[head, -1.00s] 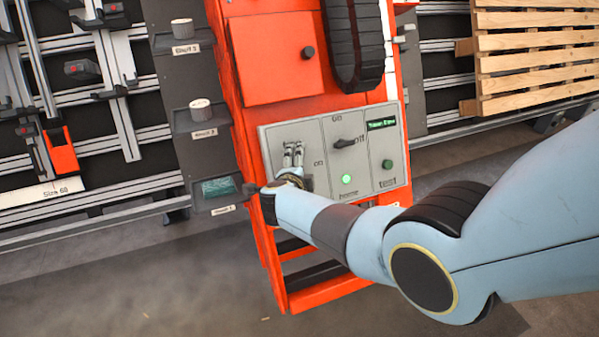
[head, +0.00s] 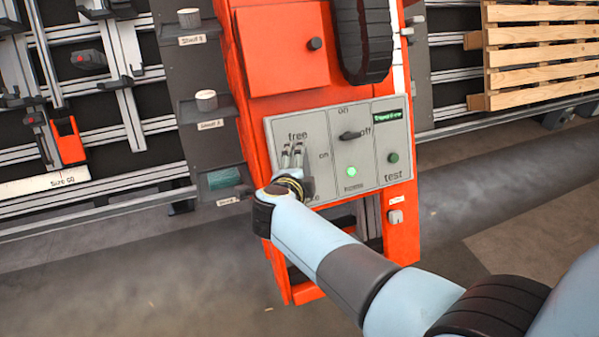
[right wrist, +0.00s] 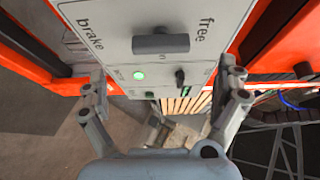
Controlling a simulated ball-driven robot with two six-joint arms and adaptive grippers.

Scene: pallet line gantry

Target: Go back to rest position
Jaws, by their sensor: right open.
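My right gripper (head: 292,157) is in front of the left part of the grey control panel (head: 330,190) on the orange cabinet. In the right wrist view its two fingers (right wrist: 165,88) are spread apart with nothing between them. Ahead of them is a dark handle (right wrist: 161,44) between the words "brake" and "free", apart from both fingers. In the head view my gripper and wrist hide this handle. My left gripper is not in view.
The panel also has a black on/off knob (head: 350,135), a lit green home light (head: 351,171), a green test button (head: 393,157) and a small display (head: 388,115). Grey shelves (head: 205,125) stand left of the orange cabinet (head: 285,60). A wooden pallet (head: 545,50) is at upper right. Floor shows at lower left.

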